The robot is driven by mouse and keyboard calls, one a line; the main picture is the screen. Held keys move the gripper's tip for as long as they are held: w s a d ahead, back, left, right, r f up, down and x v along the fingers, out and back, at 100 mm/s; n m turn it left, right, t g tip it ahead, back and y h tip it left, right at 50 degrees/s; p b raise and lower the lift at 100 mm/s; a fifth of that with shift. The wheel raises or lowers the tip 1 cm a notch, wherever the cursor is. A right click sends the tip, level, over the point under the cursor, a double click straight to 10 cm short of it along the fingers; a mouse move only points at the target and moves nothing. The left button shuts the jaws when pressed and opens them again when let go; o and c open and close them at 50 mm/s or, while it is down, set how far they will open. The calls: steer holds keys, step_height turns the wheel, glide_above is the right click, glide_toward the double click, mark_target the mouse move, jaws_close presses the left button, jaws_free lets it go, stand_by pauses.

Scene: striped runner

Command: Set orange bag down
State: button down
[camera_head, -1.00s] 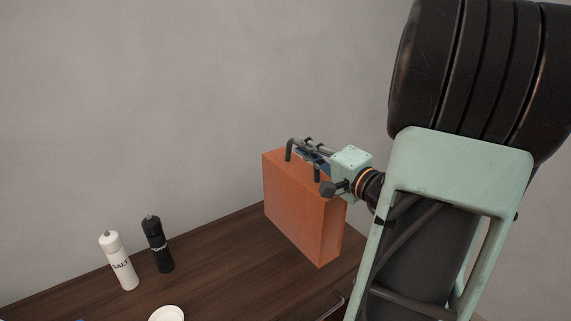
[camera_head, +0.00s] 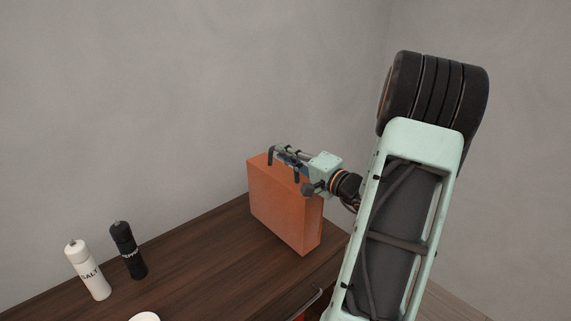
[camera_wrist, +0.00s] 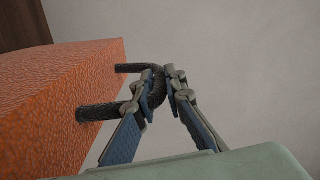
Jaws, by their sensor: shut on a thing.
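The orange bag (camera_head: 284,206) is a boxy, upright case with a dark handle on top. In the head view it is over the right end of the dark wooden cabinet top (camera_head: 205,265); I cannot tell whether its base touches the wood. My gripper (camera_head: 285,160) is at the bag's top, shut on the handle. In the wrist view the orange bag (camera_wrist: 60,95) fills the left side, and its dark curved handle (camera_wrist: 157,92) passes between the fingers of my gripper (camera_wrist: 163,85).
A white salt mill (camera_head: 88,272) and a black pepper mill (camera_head: 127,251) stand on the cabinet top to the left. A white dish (camera_head: 145,317) is partly cut off at the bottom. A grey wall is behind.

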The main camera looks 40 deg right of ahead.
steer(key=shift+f, duration=1.25)
steer(key=shift+f+b, duration=0.15)
steer(key=shift+b, duration=0.4)
steer(key=c, duration=2)
jaws_free()
steer(key=shift+s, duration=0.1)
steer(key=shift+r+p, duration=0.2)
steer(key=shift+p, duration=0.2)
steer(key=s+b, duration=0.1)
steer(key=s, duration=0.3)
steer(key=s+b, duration=0.1)
steer(key=s, duration=0.3)
steer(key=s+d+b, duration=0.1)
steer(key=s, duration=0.3)
steer(key=shift+f, duration=0.1)
steer(key=shift+w, duration=0.1)
